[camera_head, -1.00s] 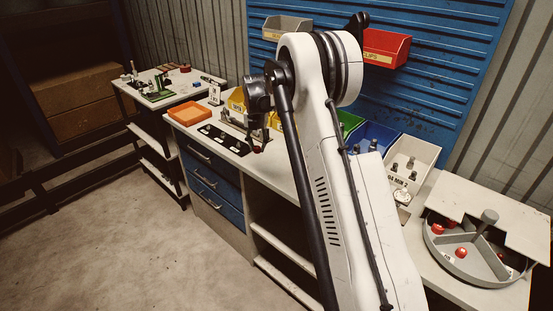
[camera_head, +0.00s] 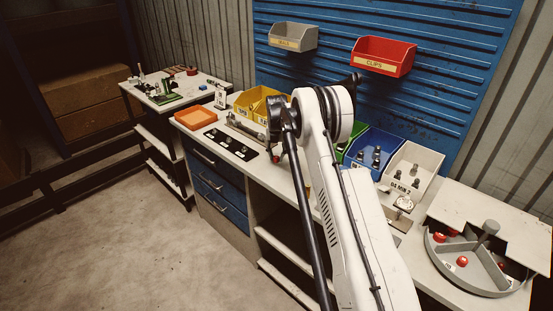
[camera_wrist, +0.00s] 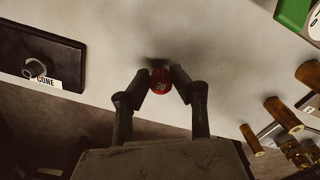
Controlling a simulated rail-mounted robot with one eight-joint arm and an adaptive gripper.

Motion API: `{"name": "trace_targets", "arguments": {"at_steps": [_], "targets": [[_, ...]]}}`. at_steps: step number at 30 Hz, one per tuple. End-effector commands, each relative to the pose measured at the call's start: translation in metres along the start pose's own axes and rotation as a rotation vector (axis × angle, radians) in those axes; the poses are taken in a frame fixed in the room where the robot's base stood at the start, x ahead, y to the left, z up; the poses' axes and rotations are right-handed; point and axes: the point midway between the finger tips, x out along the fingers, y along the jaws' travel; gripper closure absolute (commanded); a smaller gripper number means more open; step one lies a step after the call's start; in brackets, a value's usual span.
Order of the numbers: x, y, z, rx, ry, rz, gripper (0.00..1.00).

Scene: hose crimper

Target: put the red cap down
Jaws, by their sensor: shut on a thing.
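The red cap (camera_wrist: 161,86) is between the two fingertips of my gripper (camera_wrist: 161,84) in the wrist view, with a pale mark on its face. My gripper is shut on it. A dark shadow lies on the pale bench top (camera_wrist: 215,45) close by the cap. I cannot tell whether the cap touches the bench. In the head view my gripper (camera_head: 276,152) is small and low over the bench, just right of the black panel, partly hidden by my arm.
A black panel with a "CONE" label (camera_wrist: 62,84) lies left of the gripper. Several brown-handled tools (camera_wrist: 283,115) lie right. Yellow bins (camera_head: 250,104), a blue bin (camera_head: 372,150) and a round divided tray (camera_head: 483,275) with red caps stand along the bench. Bare bench surrounds the cap.

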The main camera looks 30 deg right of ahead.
Motion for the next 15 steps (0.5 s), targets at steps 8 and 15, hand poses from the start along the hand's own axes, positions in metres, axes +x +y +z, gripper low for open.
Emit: {"name": "trace_targets", "arguments": {"at_steps": [8, 15], "targets": [[0.019, 0.0, 0.0, 0.0, 0.0, 0.0, 0.87], [0.022, 0.0, 0.0, 0.0, 0.0, 0.0, 0.87]]}}
